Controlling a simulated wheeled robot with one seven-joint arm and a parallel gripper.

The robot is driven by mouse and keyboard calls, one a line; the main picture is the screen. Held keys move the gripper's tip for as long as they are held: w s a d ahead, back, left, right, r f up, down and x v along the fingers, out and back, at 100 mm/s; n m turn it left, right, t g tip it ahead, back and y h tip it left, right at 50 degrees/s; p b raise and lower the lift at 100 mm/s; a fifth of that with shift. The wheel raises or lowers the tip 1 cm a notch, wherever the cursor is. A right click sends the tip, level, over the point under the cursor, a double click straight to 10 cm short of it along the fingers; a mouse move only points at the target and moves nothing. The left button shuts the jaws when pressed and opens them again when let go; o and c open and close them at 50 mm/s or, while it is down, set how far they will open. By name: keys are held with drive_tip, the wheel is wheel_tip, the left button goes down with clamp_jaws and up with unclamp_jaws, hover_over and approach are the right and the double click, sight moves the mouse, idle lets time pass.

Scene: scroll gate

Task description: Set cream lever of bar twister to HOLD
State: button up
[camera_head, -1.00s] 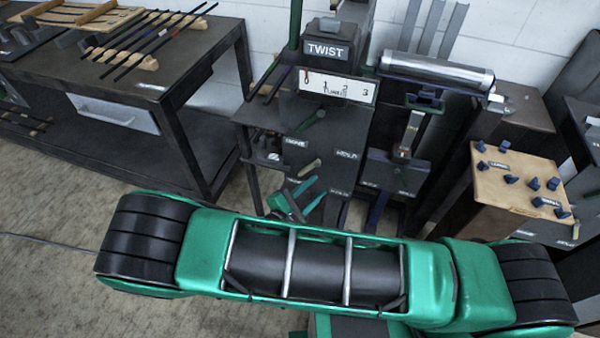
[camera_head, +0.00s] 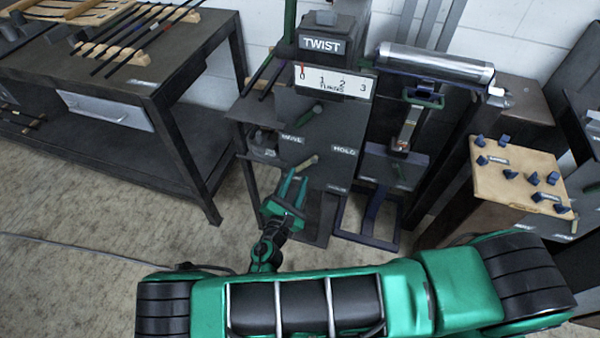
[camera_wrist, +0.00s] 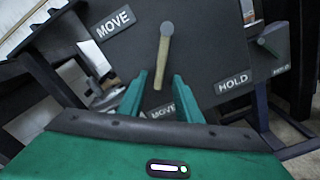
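The cream lever (camera_head: 304,164) is a short pale bar on the dark front panel of the bar twister (camera_head: 318,110), under the TWIST sign. In the wrist view the cream lever (camera_wrist: 163,58) runs nearly straight up and down, with a round grey end on top. The MOVE label (camera_wrist: 113,22) is to its upper left and the HOLD label (camera_wrist: 233,83) to its lower right. My gripper (camera_head: 295,178) is just below the lever, fingers pointing up. In the wrist view my gripper (camera_wrist: 160,80) is open, with the lever's lower end appearing between its fingers; contact cannot be told.
A green lever (camera_head: 306,115) sits higher on the panel. A neighbouring machine with a metal roller (camera_head: 437,65) stands at the right, beside a wooden peg board (camera_head: 520,180). A dark workbench (camera_head: 140,85) with rods is at the left.

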sight(301, 169)
drive_tip(key=shift+x, duration=1.55)
clamp_jaws()
